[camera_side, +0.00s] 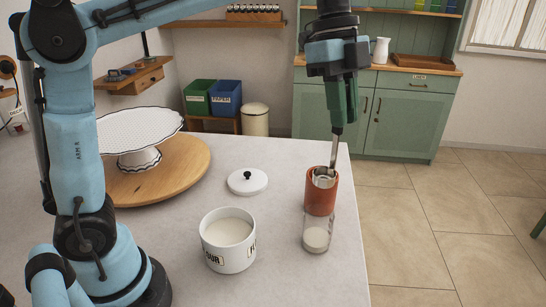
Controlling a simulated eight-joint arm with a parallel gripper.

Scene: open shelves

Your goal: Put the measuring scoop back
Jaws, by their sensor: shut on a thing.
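The measuring scoop (324,180) is a small metal cup with an upright handle. My gripper (341,122) points down and is shut on the top of the scoop's handle. The scoop's cup is at the mouth of a terracotta-coloured cylinder (320,198) near the table's right edge. I cannot tell whether the cup is inside the cylinder or just in front of its rim. A white flour canister (229,257) stands open to the left, full of pale powder. Its white lid (247,182) with a black knob lies behind it.
A clear glass (317,228) with pale powder in the bottom stands just in front of the cylinder. A white cake stand (139,130) on a round wooden board (190,175) fills the back left. The table (290,285) is clear at the front right.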

